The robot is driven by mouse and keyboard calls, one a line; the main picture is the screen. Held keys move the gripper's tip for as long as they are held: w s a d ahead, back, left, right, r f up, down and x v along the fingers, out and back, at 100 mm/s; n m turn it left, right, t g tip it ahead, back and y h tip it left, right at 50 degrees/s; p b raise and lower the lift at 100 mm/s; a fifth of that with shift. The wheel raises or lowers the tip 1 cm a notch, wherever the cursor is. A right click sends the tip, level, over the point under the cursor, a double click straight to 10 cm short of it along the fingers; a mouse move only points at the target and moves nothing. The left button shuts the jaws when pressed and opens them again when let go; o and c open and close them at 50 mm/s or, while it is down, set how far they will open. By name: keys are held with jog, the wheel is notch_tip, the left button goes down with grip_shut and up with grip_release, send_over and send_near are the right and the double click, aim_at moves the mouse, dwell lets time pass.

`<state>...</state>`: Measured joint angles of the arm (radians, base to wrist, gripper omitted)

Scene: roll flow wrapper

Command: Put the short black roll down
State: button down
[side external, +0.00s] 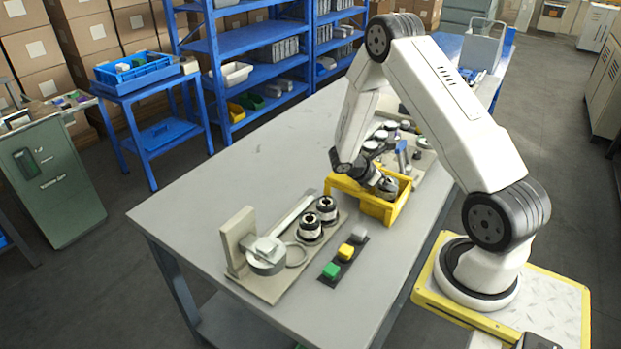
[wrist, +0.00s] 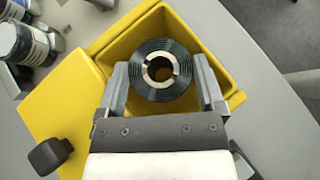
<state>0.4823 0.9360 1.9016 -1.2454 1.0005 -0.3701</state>
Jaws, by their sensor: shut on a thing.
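The short black roll (wrist: 150,84), dark and ringed around a metal core with a round hole, sits between the two fingers of my gripper (wrist: 160,82). The fingers are shut on it from both sides. Behind the roll in the wrist view is the open yellow bin (wrist: 222,52). In the side external view my gripper (side external: 386,186) is at the yellow bin (side external: 378,208) on the table. The roll there is small and partly hidden by my gripper. I cannot tell whether it touches the bin floor.
A fixture plate (side external: 272,283) with two black-and-silver rolls stands at the table's front left. Beside it is a strip with green, yellow and grey buttons (side external: 343,257). More parts (side external: 385,138) stand behind the bin. The table's left middle (side external: 240,165) is clear.

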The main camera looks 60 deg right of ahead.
jog(key=shift+f, duration=0.2)
jog(key=shift+s+f, duration=0.1)
jog(key=shift+f, duration=0.1)
grip_release()
jog(key=shift+s+a, duration=0.1)
jog(key=shift+r, duration=0.45)
jog(key=v, duration=1.2)
jog(key=shift+r, duration=0.25)
